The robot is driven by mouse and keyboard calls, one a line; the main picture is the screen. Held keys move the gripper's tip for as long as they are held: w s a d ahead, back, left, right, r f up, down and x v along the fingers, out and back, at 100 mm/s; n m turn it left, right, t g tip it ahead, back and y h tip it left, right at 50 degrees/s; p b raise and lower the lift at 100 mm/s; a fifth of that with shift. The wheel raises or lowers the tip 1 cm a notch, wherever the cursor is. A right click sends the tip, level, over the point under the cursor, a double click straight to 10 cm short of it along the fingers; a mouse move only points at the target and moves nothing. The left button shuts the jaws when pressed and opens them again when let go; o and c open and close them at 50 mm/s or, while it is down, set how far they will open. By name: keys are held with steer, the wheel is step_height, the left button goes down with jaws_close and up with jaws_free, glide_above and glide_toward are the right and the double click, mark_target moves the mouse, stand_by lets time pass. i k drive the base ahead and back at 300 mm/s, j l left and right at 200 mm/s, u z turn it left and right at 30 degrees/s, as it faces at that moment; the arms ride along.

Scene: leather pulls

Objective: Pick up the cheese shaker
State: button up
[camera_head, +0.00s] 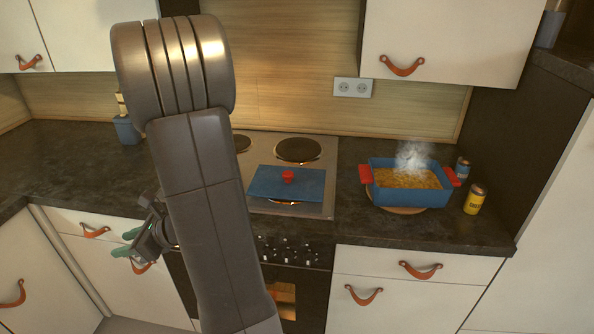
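A small yellow can with a dark top (475,199) stands upright on the counter at the right; its label is too small to read surely. A blue-grey can (462,168) stands just behind it. I cannot tell for certain which is the cheese shaker. My gripper (127,243) is at the lower left, in front of the lower cabinets, far from both cans. Its two green fingertips are apart with nothing seen between them. My arm hides the middle left of the counter.
A steaming blue dish (408,198) with red handles and yellow food sits on a round wooden board (396,209), left of the cans. A blue lid (286,184) lies on the stove (325,160). A blue container (126,130) stands at the back left. Upper cabinets overhang the counter.

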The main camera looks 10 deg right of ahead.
mark_target(474, 200)
steer(key=z, duration=2.15)
steer(key=i+j+z, duration=0.1)
steer(key=z, duration=0.3)
steer(key=j+z, duration=0.1)
steer(key=z, duration=0.35)
steer(key=i+j+z, duration=0.1)
steer(key=z, duration=0.3)
steer(key=i+j, duration=0.1)
steer(key=j, duration=0.25)
steer(key=i+j+z, duration=0.1)
steer(key=j, duration=0.2)
